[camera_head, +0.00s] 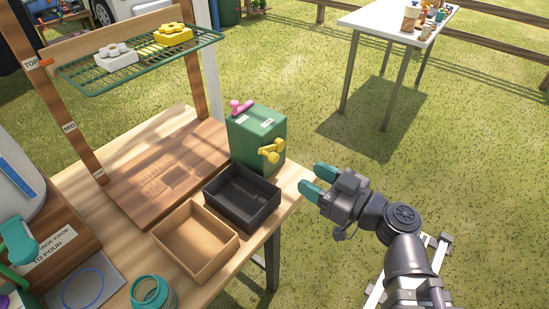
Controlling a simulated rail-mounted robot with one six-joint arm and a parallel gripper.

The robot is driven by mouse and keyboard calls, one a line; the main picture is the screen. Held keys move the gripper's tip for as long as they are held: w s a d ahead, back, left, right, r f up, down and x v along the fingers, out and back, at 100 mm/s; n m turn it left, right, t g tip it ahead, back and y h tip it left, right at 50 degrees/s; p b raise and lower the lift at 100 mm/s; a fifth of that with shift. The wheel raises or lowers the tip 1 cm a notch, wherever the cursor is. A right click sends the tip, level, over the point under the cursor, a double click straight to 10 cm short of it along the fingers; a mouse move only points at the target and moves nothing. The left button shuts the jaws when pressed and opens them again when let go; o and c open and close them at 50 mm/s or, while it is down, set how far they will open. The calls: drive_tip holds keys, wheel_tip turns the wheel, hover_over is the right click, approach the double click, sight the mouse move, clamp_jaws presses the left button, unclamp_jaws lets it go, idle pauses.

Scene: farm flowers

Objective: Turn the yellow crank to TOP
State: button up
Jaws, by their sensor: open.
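The yellow crank (271,151) is on the front face of a green box (257,138) near the right edge of the wooden table. A pink crank (240,107) is on top of the same box. A green wire shelf (139,60) is level with the TOP label. My gripper (315,182) has teal fingertips, is open and empty, and is to the right of and below the yellow crank, apart from it.
A black tray (243,222) and a tan wooden tray (186,270) stand in front of the green box. White (116,57) and yellow (173,34) flower-shaped blocks sit on the shelf. A white table (367,22) stands on the grass behind. Open grass lies to the right.

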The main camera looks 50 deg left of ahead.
sight(277, 159)
drive_tip(key=x, duration=1)
drive_tip(key=shift+a+f, duration=0.1)
drive_tip(key=shift+a, duration=0.25)
clamp_jaws()
